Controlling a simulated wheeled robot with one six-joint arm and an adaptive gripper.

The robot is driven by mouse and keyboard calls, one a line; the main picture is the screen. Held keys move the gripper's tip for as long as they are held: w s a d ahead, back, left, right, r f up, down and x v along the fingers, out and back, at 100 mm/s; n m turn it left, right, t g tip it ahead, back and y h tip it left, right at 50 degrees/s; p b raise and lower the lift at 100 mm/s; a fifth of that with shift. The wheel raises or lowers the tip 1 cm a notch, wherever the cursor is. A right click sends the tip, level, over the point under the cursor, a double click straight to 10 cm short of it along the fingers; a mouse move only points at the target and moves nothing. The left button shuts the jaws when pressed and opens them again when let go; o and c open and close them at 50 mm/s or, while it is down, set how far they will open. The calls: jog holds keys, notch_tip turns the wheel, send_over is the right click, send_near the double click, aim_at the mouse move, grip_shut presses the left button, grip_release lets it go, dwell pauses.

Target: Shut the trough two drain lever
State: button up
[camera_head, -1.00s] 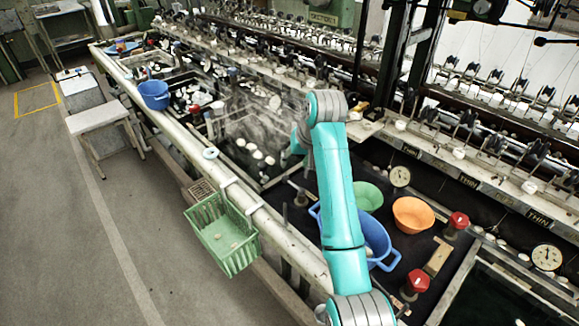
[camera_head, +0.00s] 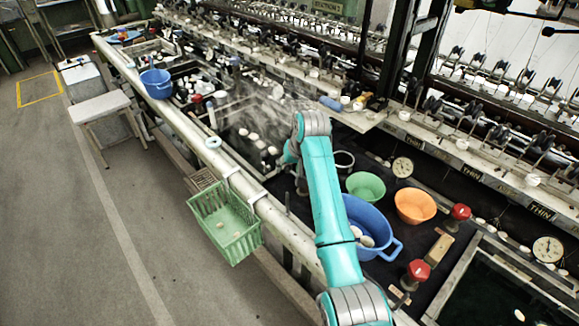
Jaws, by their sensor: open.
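My teal arm (camera_head: 328,200) rises from the bottom right and bends at a grey joint near the middle. Its far end turns down behind the upper link, so my gripper is hidden. A steaming trough (camera_head: 213,122) with white cocoons in dark water lies left of the arm. I cannot tell which trough is trough two. I cannot make out its drain lever; a thin dark upright post (camera_head: 288,200) stands by the front rail, but I cannot tell what it is.
A blue basin (camera_head: 385,252), green bowl (camera_head: 366,186) and orange bowl (camera_head: 415,206) stand right of the arm. Red valve knobs (camera_head: 460,212) are further right. A green basket (camera_head: 228,226) hangs on the pale front rail (camera_head: 290,235). The floor at left has free room.

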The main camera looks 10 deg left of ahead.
grip_shut()
